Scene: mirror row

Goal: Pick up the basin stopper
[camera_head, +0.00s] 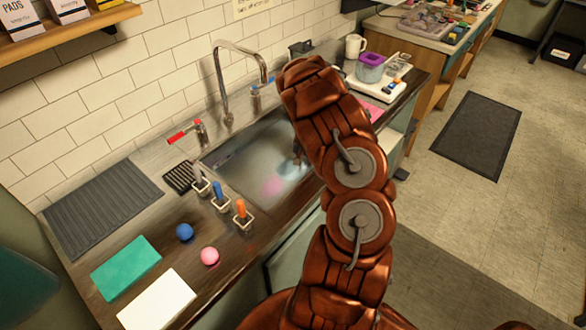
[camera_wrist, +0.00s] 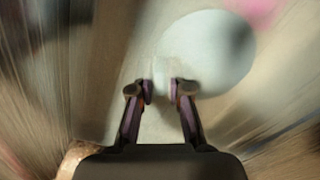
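In the wrist view my gripper (camera_wrist: 161,90) has its two fingers a short gap apart. A small pale piece (camera_wrist: 160,70) shows between or just beyond the tips. It is at the left edge of a round, pale disc (camera_wrist: 205,65), perhaps the basin stopper; blur leaves this uncertain. I cannot tell whether the fingers touch the pale piece. No stopper can be made out there.
A tall faucet (camera_head: 226,85) and a red-handled tap (camera_head: 186,131) stand behind the basin. Upright handled tools (camera_head: 217,194), a blue ball (camera_head: 184,232) and a pink ball (camera_head: 209,256) are at the front left. A scale (camera_head: 380,75) stands to the right.

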